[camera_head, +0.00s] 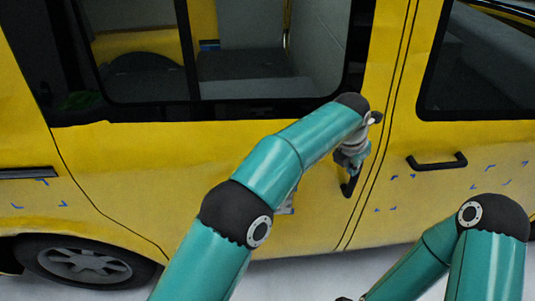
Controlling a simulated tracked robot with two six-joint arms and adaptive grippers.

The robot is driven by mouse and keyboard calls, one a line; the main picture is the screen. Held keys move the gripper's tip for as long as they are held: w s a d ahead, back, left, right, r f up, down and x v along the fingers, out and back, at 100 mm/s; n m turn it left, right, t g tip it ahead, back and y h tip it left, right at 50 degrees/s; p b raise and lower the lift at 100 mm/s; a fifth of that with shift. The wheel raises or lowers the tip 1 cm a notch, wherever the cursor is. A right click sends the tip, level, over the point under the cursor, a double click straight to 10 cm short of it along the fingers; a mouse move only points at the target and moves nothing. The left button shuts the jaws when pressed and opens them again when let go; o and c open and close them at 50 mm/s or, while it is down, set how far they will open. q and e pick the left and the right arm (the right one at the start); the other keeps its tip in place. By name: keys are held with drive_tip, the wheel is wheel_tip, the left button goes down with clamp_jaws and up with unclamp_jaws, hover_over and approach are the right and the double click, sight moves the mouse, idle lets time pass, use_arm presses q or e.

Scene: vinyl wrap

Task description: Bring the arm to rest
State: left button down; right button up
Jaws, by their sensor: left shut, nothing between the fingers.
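My left arm (270,175) is teal with dark joints. It reaches up from the bottom middle across the yellow van door (140,165). My left gripper (351,172) hangs from the end of this arm, close in front of the door panel near its right edge. It is small in the view and shut, with nothing held. A dark part at its tip overlaps the door, and I cannot tell whether it touches. My right arm (485,260) is folded in the lower right corner. Its gripper is not clearly in view.
The yellow van fills the view, with a large window (250,90) and a second window (480,65). A black door handle (437,161) sticks out at the right. Small blue marks dot the panels. A wheel (85,263) is at the lower left, above pale floor (300,275).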

use_arm(q)
drive_tip(key=v, duration=0.7)
drive_tip(key=s+a+f+m+g, duration=0.15)
drive_tip(key=a+f+m, duration=0.5)
drive_tip(key=f, duration=0.65)
drive_tip(key=s+a+f+m, duration=0.2)
drive_tip(key=a+f+m, duration=0.5)
drive_tip(key=f, duration=0.6)
drive_tip(key=s+a+f+m, duration=0.3)
drive_tip(key=s+a, duration=0.1)
drive_tip(key=s, duration=0.4)
drive_tip(key=s+a+f+m, duration=0.4)
drive_tip(key=s+a, duration=0.1)
drive_tip(key=s, duration=0.3)
drive_tip(key=s+a+f+m+h, duration=0.1)
drive_tip(key=s+a+f+m, duration=0.2)
drive_tip(key=s, duration=0.5)
drive_tip(key=shift+s+a+f+m+g, duration=0.2)
drive_tip(key=shift+a+m+g, duration=0.25)
drive_tip(key=shift+a+m, duration=0.3)
drive_tip(key=shift+a+f, duration=0.1)
drive_tip(key=shift+a, duration=0.05)
